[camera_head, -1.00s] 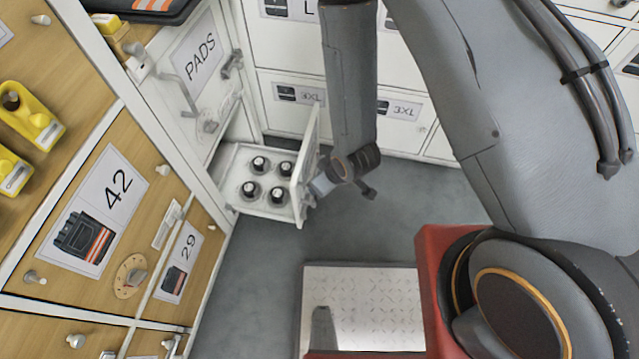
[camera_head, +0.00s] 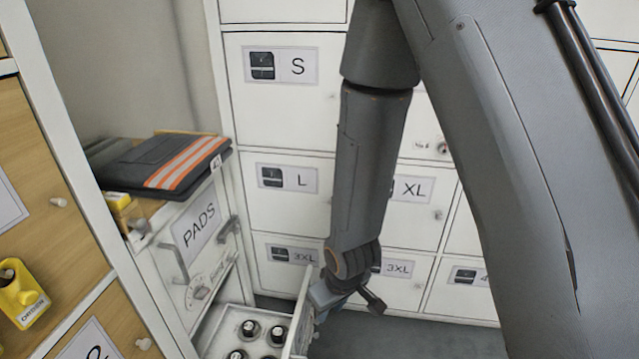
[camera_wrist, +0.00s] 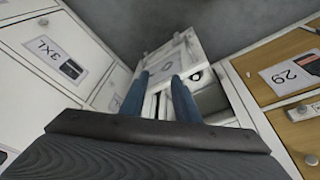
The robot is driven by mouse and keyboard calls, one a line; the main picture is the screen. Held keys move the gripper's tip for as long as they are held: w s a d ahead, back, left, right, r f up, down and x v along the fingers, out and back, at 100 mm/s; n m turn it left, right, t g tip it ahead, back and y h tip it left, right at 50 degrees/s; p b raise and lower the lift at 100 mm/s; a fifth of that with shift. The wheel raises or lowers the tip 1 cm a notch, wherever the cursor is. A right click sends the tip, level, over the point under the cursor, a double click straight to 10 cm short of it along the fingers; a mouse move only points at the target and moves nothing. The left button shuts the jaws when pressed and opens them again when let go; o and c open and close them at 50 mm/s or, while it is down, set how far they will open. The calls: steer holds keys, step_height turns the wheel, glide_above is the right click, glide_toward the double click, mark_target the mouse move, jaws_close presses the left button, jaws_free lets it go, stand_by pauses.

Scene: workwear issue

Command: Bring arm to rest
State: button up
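My gripper (camera_head: 322,305) is low in the head view, close beside the outer face of the pulled-out drawer's front panel (camera_head: 299,318). In the wrist view its two blue fingers (camera_wrist: 160,76) stand apart with a gap between them, and nothing is clearly held. The drawer (camera_wrist: 196,45) shows just beyond the fingertips. Whether a finger touches the panel I cannot tell. My arm hangs down through the middle of the head view.
The open drawer holds several dark-topped round items (camera_head: 250,328). Above it is a white door labelled PADS (camera_head: 200,226), with folded dark workwear (camera_head: 165,165) on top. White lockers (camera_head: 285,100) stand behind my arm.

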steer(key=s+d+r+m+g, duration=0.1)
steer(key=s+d+r, duration=0.25)
steer(key=r, duration=0.55)
steer(key=s+d+r+m+g, duration=0.1)
steer(key=s+d+r+m, duration=0.1)
steer(key=s+r, duration=0.5)
steer(key=s+d+r+m+g, duration=0.1)
steer(key=s+d+r, duration=0.2)
steer(key=r, duration=0.8)
steer(key=d+r+m+h+p, duration=0.1)
steer(key=d+r+m+p, duration=0.2)
steer(key=d+r+p, duration=0.5)
steer(key=p, duration=0.9)
steer(key=shift+w+d+r, duration=0.15)
